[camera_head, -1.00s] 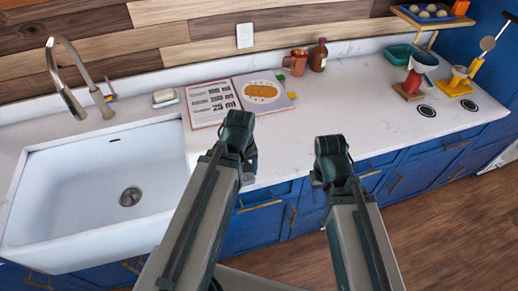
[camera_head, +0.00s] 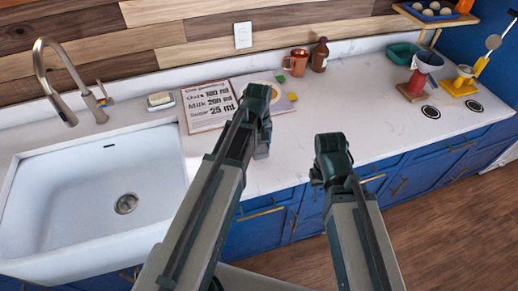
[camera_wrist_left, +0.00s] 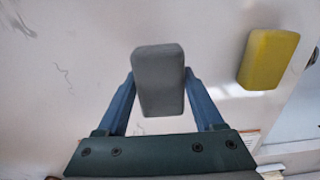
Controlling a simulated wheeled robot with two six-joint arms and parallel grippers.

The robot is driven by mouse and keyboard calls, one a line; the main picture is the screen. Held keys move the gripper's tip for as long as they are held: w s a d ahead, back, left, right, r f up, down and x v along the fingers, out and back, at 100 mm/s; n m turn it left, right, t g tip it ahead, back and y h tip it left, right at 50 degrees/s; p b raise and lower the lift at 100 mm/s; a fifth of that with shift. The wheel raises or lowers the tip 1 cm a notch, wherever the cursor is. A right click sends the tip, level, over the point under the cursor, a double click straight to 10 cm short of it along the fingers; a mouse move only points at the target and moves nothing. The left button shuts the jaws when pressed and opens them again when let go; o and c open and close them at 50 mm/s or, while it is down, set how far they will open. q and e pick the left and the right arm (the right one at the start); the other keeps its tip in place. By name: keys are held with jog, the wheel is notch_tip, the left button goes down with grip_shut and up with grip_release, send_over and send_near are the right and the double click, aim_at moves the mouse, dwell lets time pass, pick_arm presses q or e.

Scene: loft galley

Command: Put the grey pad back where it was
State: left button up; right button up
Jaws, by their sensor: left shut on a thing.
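The grey pad (camera_wrist_left: 160,80) is a rounded block between the two blue fingers of my left gripper (camera_wrist_left: 159,88) in the left wrist view. The gripper is shut on it, with the pale counter behind it. In the head view my left gripper (camera_head: 260,148) is over the counter by the right part of the open book, and the pad cannot be made out there. A yellow pad (camera_wrist_left: 268,58) lies to the right of the grey one in the wrist view, apart from it. My right gripper (camera_head: 332,172) is near the counter's front edge; its jaws cannot be made out.
The open recipe book (camera_head: 207,108) lies between the sink (camera_head: 95,190) and the clear counter (camera_head: 350,100). A copper mug (camera_head: 296,63) and a brown bottle (camera_head: 319,56) stand behind. Two dark discs (camera_head: 431,112) and red and yellow stands (camera_head: 462,82) are at the right.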

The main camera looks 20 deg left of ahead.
aim_at(259, 150)
pick_arm(q)
jog(key=shift+w, duration=0.45)
notch_tip(259, 150, down, 4)
jog(key=b, duration=0.3)
jog(key=shift+w+r, duration=0.15)
jog(key=shift+r, duration=0.1)
jog(key=shift+f+b, duration=0.15)
jog(key=shift+b, duration=0.25)
jog(key=o, duration=1.5)
jog(key=shift+c, duration=0.2)
